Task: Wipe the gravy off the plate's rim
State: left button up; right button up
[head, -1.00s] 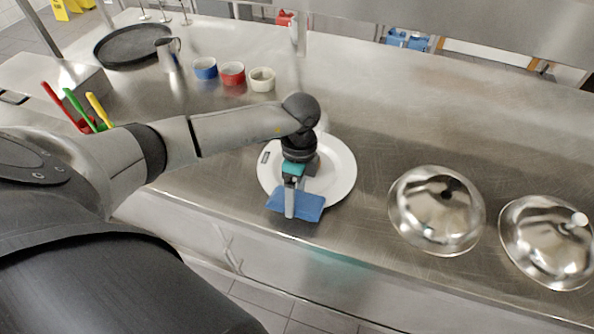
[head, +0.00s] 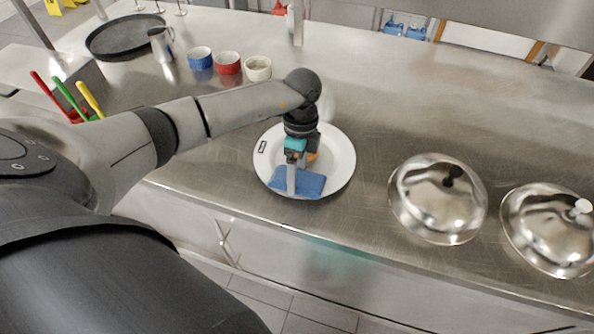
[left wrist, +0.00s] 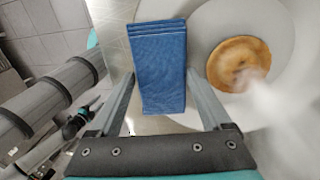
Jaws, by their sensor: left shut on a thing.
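The white plate (head: 340,165) is on the steel counter; the left wrist view also shows it (left wrist: 285,110). A round golden-brown food item (left wrist: 238,64) sits in its middle, mostly behind my gripper in the head view. A small dark rectangular mark (head: 262,146) is on the plate's left rim. I cannot make out gravy. My left gripper (head: 291,190) is shut on a folded blue cloth (head: 312,184), which shows between the fingers in the left wrist view (left wrist: 160,70). The cloth is over the plate's front rim; whether it touches is unclear. My right gripper is out of view.
Two shiny domed lids (head: 438,205) (head: 548,235) stand to the plate's right. Blue (head: 200,60), red (head: 228,64) and cream (head: 258,69) ramekins, a metal jug (head: 161,45) and a black round tray (head: 120,38) are behind left.

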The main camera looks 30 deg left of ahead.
pick_arm(q)
jog(key=shift+w+a+r+p, duration=0.1)
jog(key=shift+w+r+p, duration=0.05)
jog(key=shift+r+p, duration=0.75)
jog(key=shift+w+r+p, duration=0.2)
jog(key=shift+r+p, duration=0.45)
jog(key=shift+r, duration=0.4)
jog(key=shift+w+a+r+p, duration=0.1)
jog(key=shift+w+r+p, duration=0.05)
jog(key=shift+r+p, duration=0.75)
jog(key=r+p, duration=0.2)
jog(key=r, duration=0.1)
jog(key=shift+w, duration=0.3)
